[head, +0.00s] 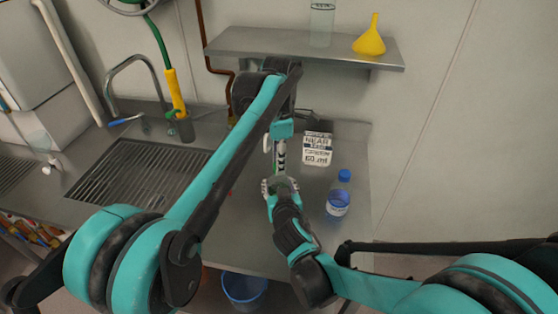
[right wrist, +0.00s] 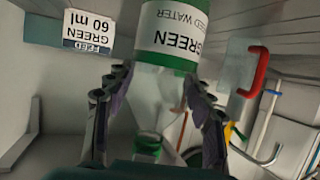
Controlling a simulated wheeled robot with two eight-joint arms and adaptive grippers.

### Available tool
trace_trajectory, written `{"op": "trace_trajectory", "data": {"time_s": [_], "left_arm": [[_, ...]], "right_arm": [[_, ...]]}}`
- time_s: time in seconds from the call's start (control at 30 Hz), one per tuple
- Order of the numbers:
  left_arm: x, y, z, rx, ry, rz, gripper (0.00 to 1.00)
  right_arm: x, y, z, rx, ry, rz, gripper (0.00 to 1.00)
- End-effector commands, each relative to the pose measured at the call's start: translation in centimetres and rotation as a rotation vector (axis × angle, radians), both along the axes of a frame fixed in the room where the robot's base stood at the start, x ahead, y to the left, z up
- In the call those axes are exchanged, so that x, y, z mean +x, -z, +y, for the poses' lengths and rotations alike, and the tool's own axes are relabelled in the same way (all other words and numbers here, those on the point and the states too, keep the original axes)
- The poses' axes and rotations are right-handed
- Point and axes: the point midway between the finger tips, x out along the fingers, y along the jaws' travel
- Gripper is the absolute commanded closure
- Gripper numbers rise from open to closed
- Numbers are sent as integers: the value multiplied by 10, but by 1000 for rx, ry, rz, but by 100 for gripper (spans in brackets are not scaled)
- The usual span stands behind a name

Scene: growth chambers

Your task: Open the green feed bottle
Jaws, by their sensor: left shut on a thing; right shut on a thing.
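The green feed bottle (right wrist: 175,32) shows large in the right wrist view. It has a white label, a green band and a clear shoulder; a green cap (right wrist: 148,145) shows lower in the picture. In the head view only a narrow part of the bottle (head: 281,157) shows between my grippers. My right gripper (head: 280,184) is shut on the bottle, with its fingers (right wrist: 160,85) on either side of it. My left gripper (head: 281,136) is at the far side of the bottle and shut on it. Its exact contact is hidden.
A blue-capped bottle (head: 338,195) stands right of my grippers. A label card (head: 317,149) stands behind it. A sink (head: 135,180) with a grate is at the left. A shelf (head: 300,48) with a yellow funnel (head: 370,38) hangs above. A blue bucket (head: 243,288) is below the counter.

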Motion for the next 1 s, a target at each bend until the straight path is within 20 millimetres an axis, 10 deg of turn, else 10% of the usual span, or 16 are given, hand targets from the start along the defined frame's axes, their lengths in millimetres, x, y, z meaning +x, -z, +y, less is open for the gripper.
{"op": "trace_trajectory", "data": {"time_s": [1.0], "left_arm": [[0, -27, 0, 0, 0, 0, 100]], "right_arm": [[0, 0, 0, 0, 1, 0, 100]]}}
